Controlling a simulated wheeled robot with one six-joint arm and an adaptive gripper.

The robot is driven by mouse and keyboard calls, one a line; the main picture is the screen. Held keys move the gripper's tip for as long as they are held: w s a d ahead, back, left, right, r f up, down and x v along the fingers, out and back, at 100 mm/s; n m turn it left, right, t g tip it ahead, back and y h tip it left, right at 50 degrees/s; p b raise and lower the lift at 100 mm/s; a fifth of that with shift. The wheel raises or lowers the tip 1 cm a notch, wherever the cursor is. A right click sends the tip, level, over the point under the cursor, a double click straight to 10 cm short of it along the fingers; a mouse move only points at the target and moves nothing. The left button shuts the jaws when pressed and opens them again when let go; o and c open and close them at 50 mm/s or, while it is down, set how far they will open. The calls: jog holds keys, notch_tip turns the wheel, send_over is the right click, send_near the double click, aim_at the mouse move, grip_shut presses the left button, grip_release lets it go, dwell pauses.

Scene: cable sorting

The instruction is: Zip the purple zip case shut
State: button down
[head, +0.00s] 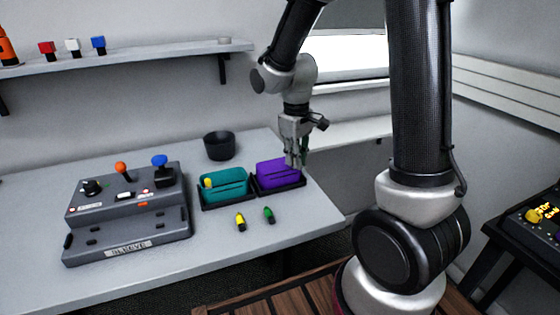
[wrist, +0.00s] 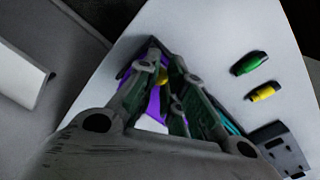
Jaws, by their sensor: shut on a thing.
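The purple zip case (head: 272,170) lies in a black tray (head: 284,189) on the table, near its right edge. My gripper (head: 296,160) reaches down to the right end of the case. In the wrist view, the fingers (wrist: 164,68) are shut on a small yellow piece, which looks like the zip pull (wrist: 163,77). The purple case (wrist: 153,104) shows partly between and beside the fingers; they hide much of it, and I cannot see how far its zip is closed.
A teal case (head: 222,184) with a yellow pull lies in a tray directly left. A yellow connector (head: 240,222) and a green connector (head: 269,215) lie in front. A black cup (head: 219,146) stands behind, and a grey control box (head: 125,212) stands left.

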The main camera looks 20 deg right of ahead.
jog(key=shift+d, duration=0.25)
jog(key=c, duration=1.4)
grip_release()
jog(key=shift+c, duration=0.2)
notch_tip(320, 180, up, 12)
jog(key=shift+a, duration=0.3)
jog(key=shift+s, duration=0.1)
jog(key=s+d+r+m+t, duration=0.2)
jog(key=s+d, duration=0.1)
jog(key=s, duration=0.6)
jog(key=s+d+r+m+t, duration=0.2)
jog(key=s+d+m, duration=0.1)
jog(key=s, duration=0.6)
jog(key=shift+s+d+r+y, duration=0.3)
jog(key=shift+s+r, duration=0.05)
jog(key=shift+s, duration=0.05)
